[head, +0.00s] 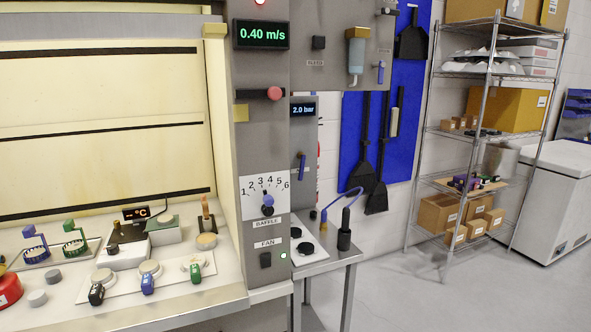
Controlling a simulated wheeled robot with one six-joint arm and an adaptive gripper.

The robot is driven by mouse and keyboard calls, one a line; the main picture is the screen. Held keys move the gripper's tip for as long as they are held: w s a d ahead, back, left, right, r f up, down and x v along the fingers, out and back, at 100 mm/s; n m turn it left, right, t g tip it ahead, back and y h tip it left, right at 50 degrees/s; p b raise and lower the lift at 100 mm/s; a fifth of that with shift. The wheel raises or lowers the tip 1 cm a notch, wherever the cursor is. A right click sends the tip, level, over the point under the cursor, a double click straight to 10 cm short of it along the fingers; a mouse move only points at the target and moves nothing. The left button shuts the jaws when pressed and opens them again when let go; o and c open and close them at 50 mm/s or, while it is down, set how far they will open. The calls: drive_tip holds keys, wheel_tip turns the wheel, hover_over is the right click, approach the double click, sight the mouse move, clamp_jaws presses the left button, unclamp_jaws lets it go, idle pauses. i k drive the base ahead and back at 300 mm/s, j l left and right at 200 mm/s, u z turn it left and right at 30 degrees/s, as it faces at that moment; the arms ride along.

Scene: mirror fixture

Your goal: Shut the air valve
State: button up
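In the head view, a lit display reading 2.0 bar (303,109) is on the grey column's right side. Below it a small blue handle (301,168) stands near upright. A second blue lever (380,72) hangs roughly vertical on the upper grey panel, right of a filter unit with a bluish bowl (356,57). No readable label tells which of the two is the air valve, and the small print is too blurred. My gripper is not in view.
The cabinet on the left has a red knob (274,93), a baffle lever (267,205) and a fan switch (265,260). Wire shelving (490,80) and a white chest (556,195) stand right. The floor between is clear.

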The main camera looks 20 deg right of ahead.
sight(300, 155)
drive_tip(key=i+l, duration=0.25)
drive_tip(key=l, duration=0.15)
drive_tip(key=i+l, duration=0.45)
drive_tip(key=l, duration=0.3)
drive_tip(key=i+l, duration=0.25)
drive_tip(key=l, duration=0.15)
drive_tip(key=i+l+u, duration=0.1)
drive_tip(key=i+l, duration=0.15)
drive_tip(key=l, duration=0.15)
drive_tip(key=i+l, duration=0.25)
drive_tip(key=l, duration=0.15)
drive_tip(key=i+l, duration=0.2)
drive_tip(key=l, duration=0.2)
drive_tip(key=i+l, duration=0.25)
drive_tip(key=l, duration=0.15)
